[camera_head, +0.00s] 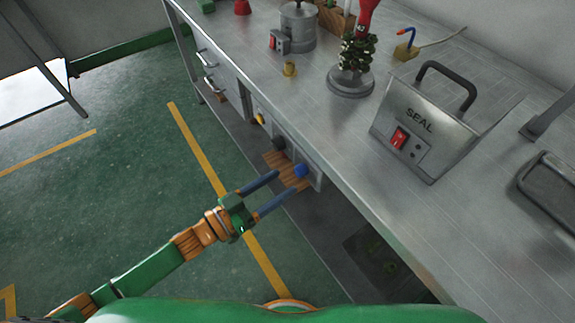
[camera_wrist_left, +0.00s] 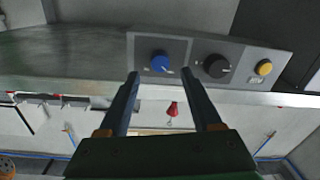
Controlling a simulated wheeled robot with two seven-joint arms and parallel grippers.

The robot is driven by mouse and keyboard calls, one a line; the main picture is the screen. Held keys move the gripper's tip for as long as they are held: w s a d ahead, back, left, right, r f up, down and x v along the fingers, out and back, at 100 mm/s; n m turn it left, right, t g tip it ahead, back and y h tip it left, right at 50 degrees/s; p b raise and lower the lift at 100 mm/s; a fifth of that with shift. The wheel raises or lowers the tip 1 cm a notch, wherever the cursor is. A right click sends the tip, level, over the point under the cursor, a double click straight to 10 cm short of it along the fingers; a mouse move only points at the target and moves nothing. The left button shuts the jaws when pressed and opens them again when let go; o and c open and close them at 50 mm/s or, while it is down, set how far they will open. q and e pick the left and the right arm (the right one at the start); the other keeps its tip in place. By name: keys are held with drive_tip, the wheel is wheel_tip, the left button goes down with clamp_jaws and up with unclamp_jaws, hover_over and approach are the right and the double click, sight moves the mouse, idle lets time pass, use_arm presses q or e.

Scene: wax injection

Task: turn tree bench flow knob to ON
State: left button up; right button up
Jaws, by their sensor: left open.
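The tree bench's front panel (camera_wrist_left: 188,52) carries a blue knob (camera_wrist_left: 159,61), a black knob (camera_wrist_left: 216,66) and a yellow button (camera_wrist_left: 264,67). The panel markings are too small to read, so I cannot tell which knob is named flow. In the head view the blue knob (camera_head: 300,170) is nearest to my left gripper (camera_head: 292,180). That gripper is open and empty, its two blue-grey fingers pointing at the panel. In the left wrist view the blue knob lies between and just beyond the fingertips (camera_wrist_left: 160,74), with no contact visible. My right gripper is not in view.
On the metal bench top (camera_head: 330,120) stand a SEAL machine (camera_head: 425,130), a dark green wax tree (camera_head: 357,52) on a round base, and a metal pot (camera_head: 298,25). The bench edge overhangs the panel. The green floor (camera_head: 150,190) beside the bench is clear.

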sight(297, 173)
use_arm(q)
drive_tip(key=x, duration=0.4)
drive_tip(key=shift+d, duration=0.15)
drive_tip(key=shift+c, duration=0.3)
clamp_jaws()
